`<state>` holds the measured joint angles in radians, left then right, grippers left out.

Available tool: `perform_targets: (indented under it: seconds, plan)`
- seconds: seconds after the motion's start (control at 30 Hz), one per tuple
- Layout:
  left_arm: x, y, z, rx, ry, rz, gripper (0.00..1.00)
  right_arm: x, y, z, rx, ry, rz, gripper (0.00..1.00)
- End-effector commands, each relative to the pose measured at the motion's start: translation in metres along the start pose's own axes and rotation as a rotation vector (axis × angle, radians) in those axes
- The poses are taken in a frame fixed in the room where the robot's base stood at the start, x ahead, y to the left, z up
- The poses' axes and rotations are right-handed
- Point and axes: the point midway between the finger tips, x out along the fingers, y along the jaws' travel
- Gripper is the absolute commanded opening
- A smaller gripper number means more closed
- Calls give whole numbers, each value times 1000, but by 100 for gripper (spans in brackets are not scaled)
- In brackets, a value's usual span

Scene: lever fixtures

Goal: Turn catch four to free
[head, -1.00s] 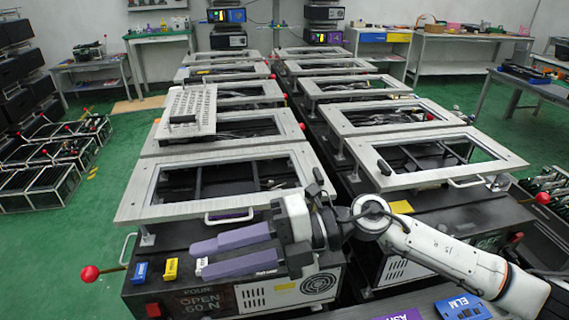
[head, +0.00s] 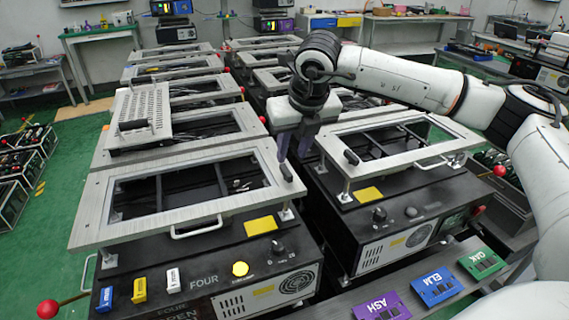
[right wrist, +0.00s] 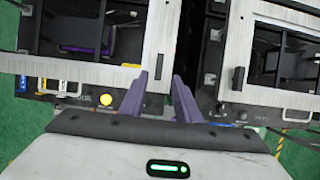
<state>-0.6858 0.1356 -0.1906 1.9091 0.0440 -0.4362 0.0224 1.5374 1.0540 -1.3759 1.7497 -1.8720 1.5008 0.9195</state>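Fixture four (head: 203,279) is the near left black box with FOUR on its front and a grey window frame (head: 120,222) on top. A small black catch (head: 286,173) sits at the frame's front right corner, lying roughly along its right side. It shows as a dark bar in the right wrist view (right wrist: 159,66). My right gripper (head: 293,150) points down just behind and above this catch in the head view. Its purple fingers are apart with nothing between them in the right wrist view (right wrist: 167,82). Whether they touch the catch cannot be told. My left gripper is out of view.
A neighbouring fixture at right has a similar black catch (head: 351,157). Fixture four's front has a yellow button (head: 240,269), a dial (head: 277,247) and a frame handle (head: 197,229). A red-ball lever (head: 48,309) sticks out left. Coloured name plates (head: 436,286) lie at front right.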

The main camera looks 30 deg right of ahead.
Motion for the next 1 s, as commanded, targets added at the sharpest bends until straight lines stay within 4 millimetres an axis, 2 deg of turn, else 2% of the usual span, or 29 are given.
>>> perform_targets:
  seconds: [0.1,0.3,0.5,0.73,0.77,0.93,1.0]
  plan:
    - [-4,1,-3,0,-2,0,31,23,0,0,-1,3,0,30]
    - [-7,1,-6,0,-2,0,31,53,1,0,-2,2,2,30]
    - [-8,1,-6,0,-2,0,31,66,1,0,-2,1,3,30]
    - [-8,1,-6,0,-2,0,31,67,1,0,-3,1,3,30]
    - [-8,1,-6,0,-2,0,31,67,1,0,-3,1,3,28]
    - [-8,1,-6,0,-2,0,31,67,1,0,-3,1,3,0]
    - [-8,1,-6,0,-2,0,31,67,1,0,-3,1,3,0]
